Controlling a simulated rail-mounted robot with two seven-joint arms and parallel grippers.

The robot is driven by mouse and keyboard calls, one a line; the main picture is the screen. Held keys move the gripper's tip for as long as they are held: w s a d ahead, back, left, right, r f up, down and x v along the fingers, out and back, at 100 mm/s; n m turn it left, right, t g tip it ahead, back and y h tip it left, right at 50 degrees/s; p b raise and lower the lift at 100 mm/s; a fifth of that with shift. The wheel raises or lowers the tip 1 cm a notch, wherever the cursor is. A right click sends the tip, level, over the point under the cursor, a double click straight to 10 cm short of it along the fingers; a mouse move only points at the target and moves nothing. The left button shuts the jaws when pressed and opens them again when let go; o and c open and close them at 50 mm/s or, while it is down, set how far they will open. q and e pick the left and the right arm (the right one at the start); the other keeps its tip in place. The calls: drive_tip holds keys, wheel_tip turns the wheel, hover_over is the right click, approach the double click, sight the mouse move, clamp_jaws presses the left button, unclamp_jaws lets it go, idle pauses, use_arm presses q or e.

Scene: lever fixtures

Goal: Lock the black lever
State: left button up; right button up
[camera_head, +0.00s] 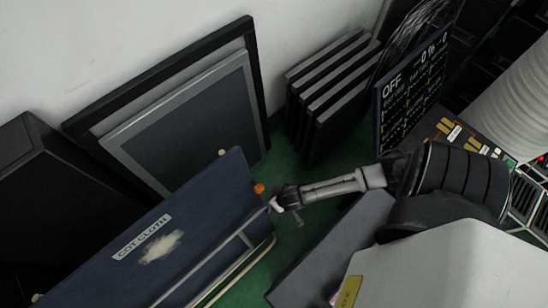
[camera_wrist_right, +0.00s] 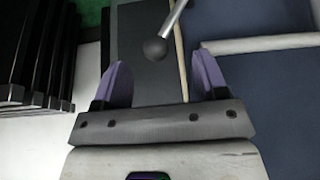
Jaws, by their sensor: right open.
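In the right wrist view, the black lever (camera_wrist_right: 155,49) shows as a thin grey rod that comes down from the top edge and ends in a dark round knob. My right gripper (camera_wrist_right: 163,62) is open, with one purple finger on each side of the knob and visible room on both sides. The knob appears between the fingertips, but I cannot tell its depth. In the head view I cannot pick out the black lever or the gripper fingers with certainty. My left gripper is in neither view.
A navy panel (camera_head: 190,225) labelled COT CLOTH stands at left, with an orange knob (camera_head: 259,188) and a pale knob (camera_head: 221,152) near its edge. Black slabs (camera_head: 330,85) lean at the back wall. A dark display (camera_head: 412,90) reading OFF stands at right. Green floor shows between.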

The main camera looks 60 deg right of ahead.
drive_tip(key=shift+b+x, duration=0.7)
drive_tip(key=shift+x, duration=1.7)
drive_tip(key=shift+c, duration=0.2)
